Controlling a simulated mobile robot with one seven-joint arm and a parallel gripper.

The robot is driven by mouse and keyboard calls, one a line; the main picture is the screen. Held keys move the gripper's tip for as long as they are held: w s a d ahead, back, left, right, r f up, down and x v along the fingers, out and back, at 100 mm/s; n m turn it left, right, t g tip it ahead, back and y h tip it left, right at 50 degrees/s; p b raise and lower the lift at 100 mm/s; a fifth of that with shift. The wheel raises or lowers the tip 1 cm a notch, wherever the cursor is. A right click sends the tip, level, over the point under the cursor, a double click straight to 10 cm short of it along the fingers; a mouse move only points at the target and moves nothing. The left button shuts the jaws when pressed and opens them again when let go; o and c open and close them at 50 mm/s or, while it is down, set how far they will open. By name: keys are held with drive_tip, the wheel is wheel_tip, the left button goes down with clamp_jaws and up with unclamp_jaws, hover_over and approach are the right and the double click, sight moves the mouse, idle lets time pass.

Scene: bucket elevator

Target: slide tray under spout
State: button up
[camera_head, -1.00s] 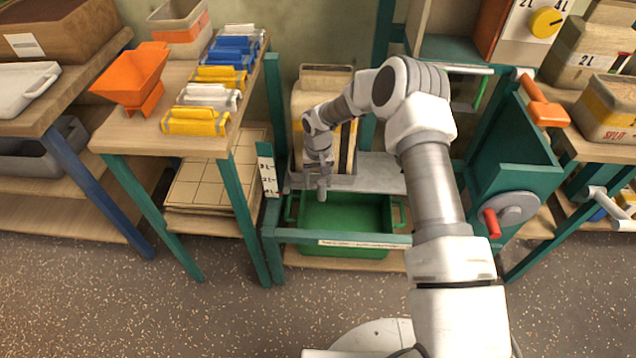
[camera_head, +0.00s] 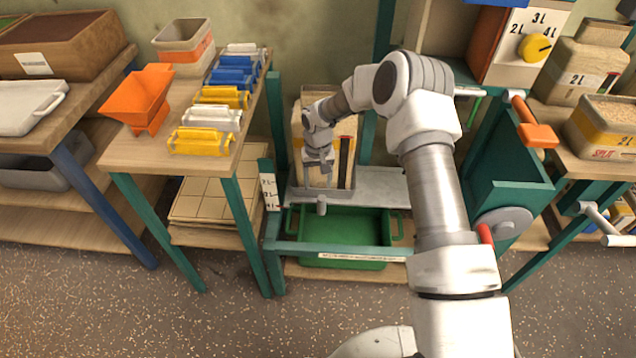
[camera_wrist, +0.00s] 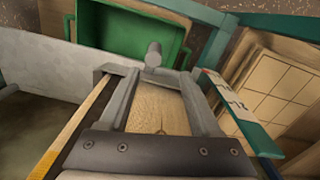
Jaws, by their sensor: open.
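A green tray (camera_head: 345,227) with side handles sits low inside the teal frame, behind its front rail; it also shows at the top of the wrist view (camera_wrist: 125,32). My gripper (camera_head: 319,168) is above and behind the tray, in front of a tall wooden box (camera_head: 347,128). In the wrist view my gripper (camera_wrist: 158,92) is open, its fingers apart over a pale wooden surface. A grey knob (camera_wrist: 153,54) stands just beyond the fingertips, and also shows in the head view (camera_head: 321,205). I cannot tell whether the fingers touch anything. No spout is clearly identifiable.
A teal rail (camera_head: 340,249) crosses the tray's front. A marked level strip (camera_head: 270,191) stands at left. A grey metal plate (camera_head: 378,187) lies behind the tray. A shelf with an orange funnel (camera_head: 137,97) is at left; a grey disc (camera_head: 505,222) is at right. The floor in front is clear.

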wheel_tip(320, 180, up, 7)
drive_tip(key=p, duration=0.3)
idle(0.5)
drive_tip(key=shift+f, duration=0.1)
idle(0.4)
